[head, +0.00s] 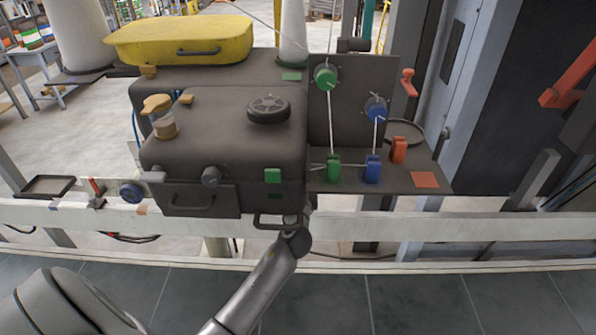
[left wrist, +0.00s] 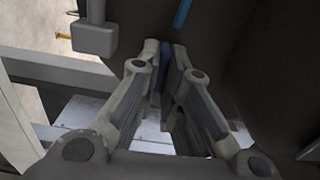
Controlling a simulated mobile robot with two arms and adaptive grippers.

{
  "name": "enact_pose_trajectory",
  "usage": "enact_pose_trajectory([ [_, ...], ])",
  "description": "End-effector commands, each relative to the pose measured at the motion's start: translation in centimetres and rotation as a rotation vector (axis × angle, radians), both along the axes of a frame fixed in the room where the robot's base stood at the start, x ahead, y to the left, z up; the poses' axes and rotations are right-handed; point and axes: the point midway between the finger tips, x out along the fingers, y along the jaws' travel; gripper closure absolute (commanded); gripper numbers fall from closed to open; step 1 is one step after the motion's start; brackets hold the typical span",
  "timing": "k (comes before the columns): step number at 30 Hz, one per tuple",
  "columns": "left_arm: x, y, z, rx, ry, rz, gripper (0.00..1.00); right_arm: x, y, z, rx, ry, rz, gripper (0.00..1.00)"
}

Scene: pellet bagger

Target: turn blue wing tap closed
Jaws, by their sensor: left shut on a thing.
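In the left wrist view, the two fingers of my left gripper (left wrist: 166,50) are closed in on a narrow dark blue piece, the blue wing tap (left wrist: 165,66), seen edge-on between the fingertips. Its full shape and angle are hidden by the fingers. In the head view my left arm reaches up from the lower left to the front underside of the dark machine (head: 225,140), beside its front handle (head: 278,222). The fingertips and the tap cannot be made out there. My right gripper is in neither view.
A pale rail (head: 480,228) runs across the front. Green (head: 334,168), blue (head: 372,169) and orange (head: 399,150) blocks stand on the right shelf. A grey box (left wrist: 95,40) hangs left of the fingers, and a blue strip (left wrist: 182,13) shows above them.

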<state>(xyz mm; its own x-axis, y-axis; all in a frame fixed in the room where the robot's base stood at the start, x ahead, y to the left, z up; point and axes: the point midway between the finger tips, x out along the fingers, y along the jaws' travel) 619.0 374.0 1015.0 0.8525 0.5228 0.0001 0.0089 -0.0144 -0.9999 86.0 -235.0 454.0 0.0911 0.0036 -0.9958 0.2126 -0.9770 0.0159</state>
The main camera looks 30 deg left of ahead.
Motion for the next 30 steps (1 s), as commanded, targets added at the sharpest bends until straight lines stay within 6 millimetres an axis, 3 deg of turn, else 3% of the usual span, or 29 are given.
enact_pose_trajectory([
  [17,-0.02,-0.04,-0.13,0.030,0.020,-0.001,1.00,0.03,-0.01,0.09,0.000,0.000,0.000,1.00],
  [18,-0.02,-0.04,-0.13,0.030,0.020,-0.001,0.89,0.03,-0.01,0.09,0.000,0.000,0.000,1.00],
  [22,-0.01,-0.03,-0.11,0.028,0.019,-0.001,0.73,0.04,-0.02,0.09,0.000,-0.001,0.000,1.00],
  [30,0.00,-0.01,-0.05,0.027,0.017,0.000,0.71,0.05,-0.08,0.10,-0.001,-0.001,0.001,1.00],
])
